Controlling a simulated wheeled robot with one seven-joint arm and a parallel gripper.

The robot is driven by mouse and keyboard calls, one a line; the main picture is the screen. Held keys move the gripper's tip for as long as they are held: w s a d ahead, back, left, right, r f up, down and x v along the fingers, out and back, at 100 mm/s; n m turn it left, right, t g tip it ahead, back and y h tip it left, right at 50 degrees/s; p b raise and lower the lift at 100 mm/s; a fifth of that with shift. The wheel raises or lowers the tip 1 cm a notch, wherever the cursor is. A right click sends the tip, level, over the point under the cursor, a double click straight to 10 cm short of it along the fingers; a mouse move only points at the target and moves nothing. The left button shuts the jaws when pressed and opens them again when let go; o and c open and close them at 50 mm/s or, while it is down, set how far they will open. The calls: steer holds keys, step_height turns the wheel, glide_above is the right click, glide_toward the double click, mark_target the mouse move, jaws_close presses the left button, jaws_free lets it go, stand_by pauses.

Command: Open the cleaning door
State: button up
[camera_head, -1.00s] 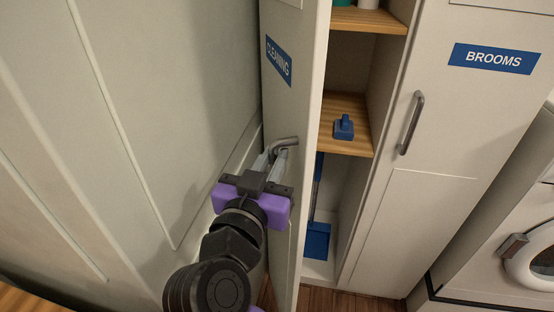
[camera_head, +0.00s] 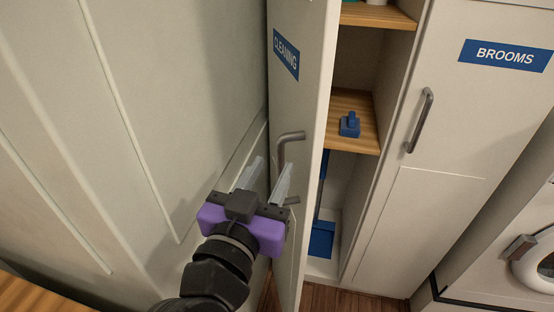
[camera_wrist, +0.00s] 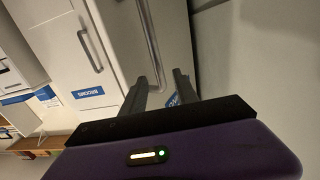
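The white cleaning door (camera_head: 309,100) stands swung wide open toward the left wall, its blue "CLEANING" label facing left. Its grey bar handle (camera_head: 290,137) is upright on the outer face. It also shows in the wrist view as the long handle (camera_wrist: 150,40). My gripper (camera_head: 272,164) is open and empty, with its two fingers spread and pointing toward the handle. In the wrist view the handle's lower end lies just beyond the fingertips (camera_wrist: 160,77). I cannot tell whether a finger touches it.
The opened cabinet shows a wooden shelf (camera_head: 344,105) with a blue brush-like item (camera_head: 350,125) and a blue dustpan (camera_head: 321,239) below. The closed brooms door (camera_head: 440,130) is at right, beside a white washer-like machine (camera_head: 520,230). A panelled wall (camera_head: 170,90) stands close at left.

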steer(key=shift+v, duration=1.35)
